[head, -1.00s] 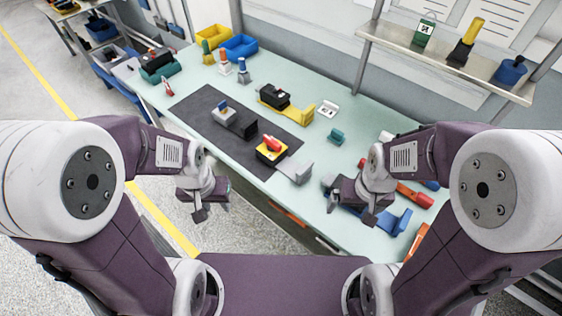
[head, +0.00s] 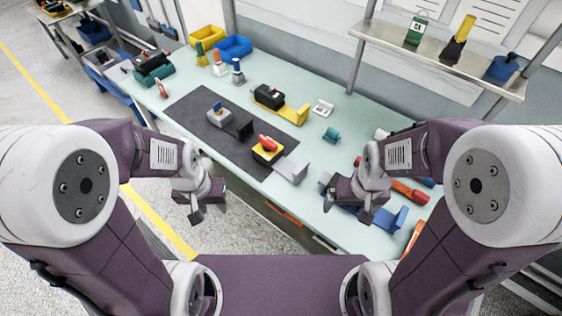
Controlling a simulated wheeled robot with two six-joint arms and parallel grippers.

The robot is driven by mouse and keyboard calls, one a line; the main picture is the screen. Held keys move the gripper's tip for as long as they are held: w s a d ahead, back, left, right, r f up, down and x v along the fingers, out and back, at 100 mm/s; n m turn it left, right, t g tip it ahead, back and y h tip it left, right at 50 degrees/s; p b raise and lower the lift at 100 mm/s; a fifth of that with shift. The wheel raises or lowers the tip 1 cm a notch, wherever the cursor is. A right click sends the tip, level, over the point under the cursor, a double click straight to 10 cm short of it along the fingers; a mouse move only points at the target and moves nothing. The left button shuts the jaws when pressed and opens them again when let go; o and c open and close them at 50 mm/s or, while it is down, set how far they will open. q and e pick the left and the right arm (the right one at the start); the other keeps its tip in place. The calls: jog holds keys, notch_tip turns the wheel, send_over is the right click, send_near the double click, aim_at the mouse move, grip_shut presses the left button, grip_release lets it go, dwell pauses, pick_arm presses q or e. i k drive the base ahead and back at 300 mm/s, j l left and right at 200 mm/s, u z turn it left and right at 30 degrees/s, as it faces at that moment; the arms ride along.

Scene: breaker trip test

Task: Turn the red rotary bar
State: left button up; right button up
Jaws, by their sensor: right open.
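The red rotary bar (head: 267,142) sits on a yellow plate (head: 263,155) of a small switch block on the dark mat, near the table's front edge. A grey bracket-like piece (head: 291,170) is beside it. My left gripper (head: 208,212) hangs in front of the table edge, left of and nearer than the bar; its fingers look apart and empty. My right gripper (head: 347,211) is open and empty over the table's front right part, right of the bar. Neither gripper touches the bar.
A grey and black block with a blue top (head: 216,115) shares the dark mat (head: 190,105). A yellow and black tool (head: 285,105) lies behind. Blue (head: 390,217) and red-orange (head: 410,192) tools lie near my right gripper. A shelf (head: 440,63) overhangs the back right.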

aim_at(268, 145)
jog(key=i+j+z, duration=0.15)
jog(key=j+z, duration=0.7)
jog(key=j, duration=0.15)
jog(key=j+z, duration=0.4)
jog(key=j, duration=0.2)
jog(key=i, duration=0.05)
